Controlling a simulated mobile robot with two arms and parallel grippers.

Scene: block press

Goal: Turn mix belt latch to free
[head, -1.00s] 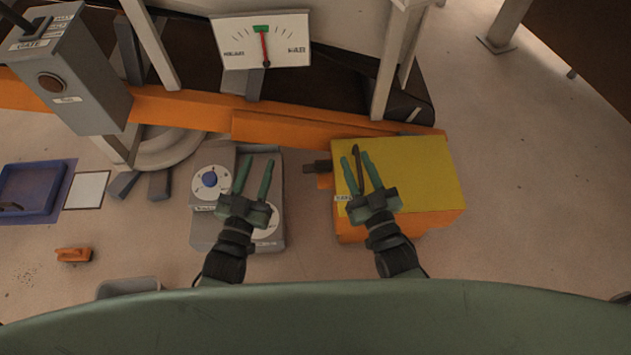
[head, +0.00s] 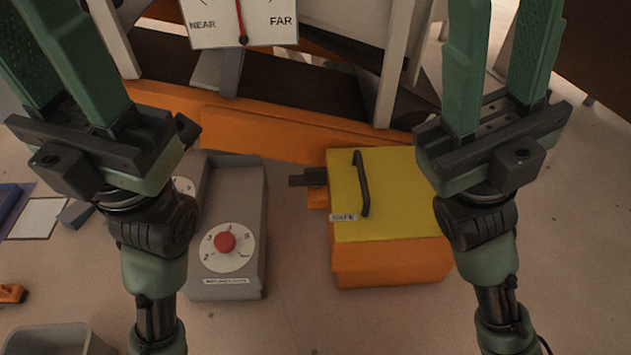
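No part is readably labelled as the mix belt latch. An orange box with a yellow lid (head: 395,205) stands right of centre. A dark latch-like piece (head: 310,177) sticks out from the box's left side. My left gripper (head: 50,35) is raised close to the camera at the upper left, open and empty. My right gripper (head: 500,40) is raised at the upper right, open and empty, apart from the box. Both grippers' fingertips are cut off or nearly so by the top edge.
A grey control box (head: 235,190) with a red knob (head: 224,242) on a numbered dial stands left of the yellow lid. An orange beam (head: 270,125) runs behind. A NEAR/FAR gauge (head: 265,30) is above. A grey bin (head: 50,338) is at lower left. Floor between the boxes is clear.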

